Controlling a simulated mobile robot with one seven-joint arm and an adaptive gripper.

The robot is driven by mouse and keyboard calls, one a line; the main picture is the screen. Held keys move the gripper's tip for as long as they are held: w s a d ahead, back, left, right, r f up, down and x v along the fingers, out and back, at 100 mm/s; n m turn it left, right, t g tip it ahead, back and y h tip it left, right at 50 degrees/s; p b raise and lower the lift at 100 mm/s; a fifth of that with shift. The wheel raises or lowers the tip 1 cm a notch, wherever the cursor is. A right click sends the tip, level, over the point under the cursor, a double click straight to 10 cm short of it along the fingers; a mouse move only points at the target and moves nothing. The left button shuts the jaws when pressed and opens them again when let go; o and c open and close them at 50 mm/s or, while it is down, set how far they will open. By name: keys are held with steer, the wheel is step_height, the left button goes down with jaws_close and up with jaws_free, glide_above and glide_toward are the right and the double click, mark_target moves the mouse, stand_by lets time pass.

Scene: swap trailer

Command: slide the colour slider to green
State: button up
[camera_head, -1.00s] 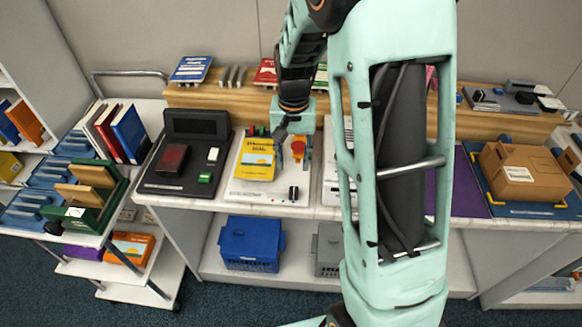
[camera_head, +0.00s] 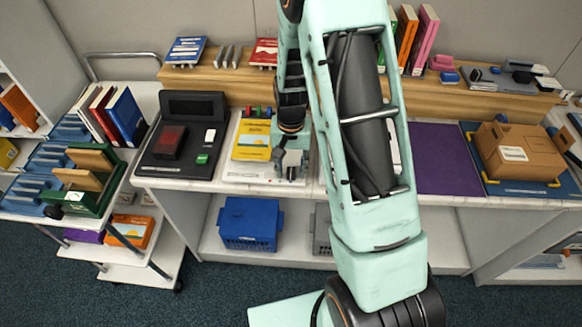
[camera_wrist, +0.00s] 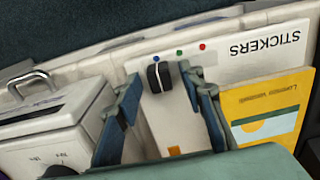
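The colour slider is a black knob with a white line (camera_wrist: 158,77) on a white board marked STICKERS (camera_wrist: 240,70). Blue, green (camera_wrist: 180,52) and red dots lie in a row beside it. In the head view my gripper (camera_head: 291,165) is low at the front of the board, and the knob is hidden there.
A yellow booklet (camera_head: 252,141) lies on the board, left of my gripper in the head view. A black card terminal (camera_head: 178,145) is further left. A grey-white box with a handle (camera_wrist: 50,125) stands close beside the board in the wrist view. A purple mat (camera_head: 447,160) is clear.

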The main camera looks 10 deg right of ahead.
jaws_close()
steer(key=shift+a, duration=0.1)
stand_by(0.3)
steer(key=shift+w+a+b, duration=0.15)
steer(key=shift+w+a, duration=0.15)
steer(key=shift+a, duration=0.4)
steer(key=shift+w+a+b, duration=0.15)
steer(key=shift+w+a, duration=0.1)
steer(key=shift+a, duration=0.45)
jaws_free()
steer(key=shift+r, duration=0.1)
